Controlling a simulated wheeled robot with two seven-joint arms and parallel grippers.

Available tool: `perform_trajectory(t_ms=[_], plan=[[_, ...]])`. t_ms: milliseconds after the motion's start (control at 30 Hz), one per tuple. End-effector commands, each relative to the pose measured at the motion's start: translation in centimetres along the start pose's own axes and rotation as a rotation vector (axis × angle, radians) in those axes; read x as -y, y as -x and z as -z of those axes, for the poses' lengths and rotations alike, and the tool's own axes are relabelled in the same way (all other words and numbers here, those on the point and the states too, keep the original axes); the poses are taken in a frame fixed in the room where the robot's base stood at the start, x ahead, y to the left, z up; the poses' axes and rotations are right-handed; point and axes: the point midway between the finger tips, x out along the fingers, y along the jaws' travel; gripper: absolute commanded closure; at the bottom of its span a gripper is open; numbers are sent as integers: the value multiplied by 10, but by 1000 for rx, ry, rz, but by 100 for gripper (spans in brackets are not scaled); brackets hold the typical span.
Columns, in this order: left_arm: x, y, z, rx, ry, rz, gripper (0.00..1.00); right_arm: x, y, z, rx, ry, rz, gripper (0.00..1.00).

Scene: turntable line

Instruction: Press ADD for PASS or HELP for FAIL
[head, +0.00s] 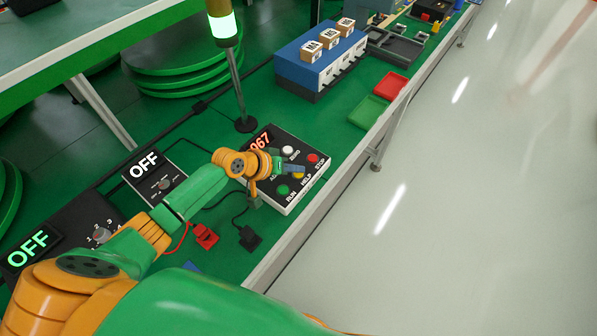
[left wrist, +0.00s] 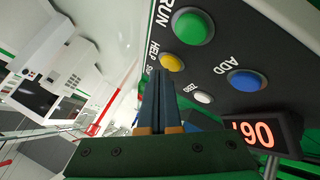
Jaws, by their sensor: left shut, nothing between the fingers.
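The control panel (head: 276,206) is a box with a dark face and a red-lit display (head: 261,141) that seems to read 067. In the left wrist view, the blue ADD button (left wrist: 247,80), yellow HELP button (left wrist: 172,62) and green RUN button (left wrist: 194,28) show. My left gripper (head: 295,170) is over the panel, shut and empty. Its fingertips (left wrist: 158,72) appear close beside the yellow button; whether they touch it I cannot tell. In the head view the gripper hides the blue button. My right gripper is not in view.
A red STOP button (head: 313,158) and a white button (head: 287,150) are also on the panel. A lamp post (head: 222,25) glows pale green behind it. Two OFF signs (head: 144,164) stand left. Green and red trays (head: 369,112) and a blue block with boxes (head: 300,68) stand further back.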

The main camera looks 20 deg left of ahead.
Motion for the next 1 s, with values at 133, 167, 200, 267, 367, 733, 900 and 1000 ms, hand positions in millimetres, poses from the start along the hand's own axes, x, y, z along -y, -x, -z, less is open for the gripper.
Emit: perform_trajectory(t_ms=[133,167,200,267,367,733,900,1000], plan=[[1,-2,-1,0,0,0,100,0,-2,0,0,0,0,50],[1,-2,-2,0,1,0,100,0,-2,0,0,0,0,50],[2,-2,-2,0,1,0,100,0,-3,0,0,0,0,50],[2,-3,-2,0,1,0,100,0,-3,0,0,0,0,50],[3,-4,-3,0,1,0,100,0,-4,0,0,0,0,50],[4,-5,-4,1,1,0,100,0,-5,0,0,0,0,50],[2,-2,-2,1,0,0,100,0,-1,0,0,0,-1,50],[-1,2,1,1,1,0,100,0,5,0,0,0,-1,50]])
